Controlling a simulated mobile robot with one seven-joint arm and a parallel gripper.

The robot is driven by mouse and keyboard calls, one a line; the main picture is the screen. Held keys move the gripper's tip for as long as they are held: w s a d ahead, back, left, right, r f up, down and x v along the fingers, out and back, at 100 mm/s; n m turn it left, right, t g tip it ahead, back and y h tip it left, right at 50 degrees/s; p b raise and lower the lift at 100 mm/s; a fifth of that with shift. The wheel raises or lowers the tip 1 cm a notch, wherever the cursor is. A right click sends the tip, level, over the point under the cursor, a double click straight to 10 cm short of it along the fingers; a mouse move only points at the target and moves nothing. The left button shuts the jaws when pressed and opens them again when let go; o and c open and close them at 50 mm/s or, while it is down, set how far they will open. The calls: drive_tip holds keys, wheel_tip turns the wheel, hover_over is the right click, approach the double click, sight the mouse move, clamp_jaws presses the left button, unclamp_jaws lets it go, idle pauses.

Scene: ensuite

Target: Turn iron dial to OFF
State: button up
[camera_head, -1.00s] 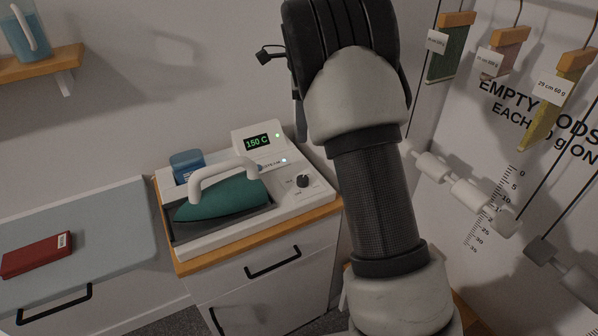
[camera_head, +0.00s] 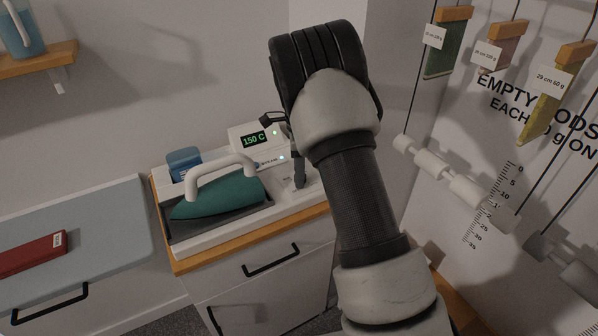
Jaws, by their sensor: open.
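The iron station (camera_head: 290,205) is a white unit on a wooden-topped cabinet. A teal iron (camera_head: 218,198) with a white handle rests in its dark tray. The green display (camera_head: 255,139) reads 150 C, and small lights glow near it. My gripper (camera_head: 299,183) reaches down over the right part of the panel, at the dial's place. A dark finger covers the black dial, so its pointer cannot be read. Whether the finger touches the dial cannot be told. The jaws are open, though my wrist hides most of them.
A blue container (camera_head: 184,163) stands behind the iron. At left, a grey-blue board (camera_head: 95,215) holds a red box (camera_head: 32,254). At right, tagged coloured pieces hang on cords above white weights (camera_head: 445,180) by a marked wall panel.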

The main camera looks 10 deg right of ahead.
drive_tip(key=shift+f, duration=0.15)
drive_tip(key=c, duration=1.1)
drive_tip(key=shift+o, duration=0.2)
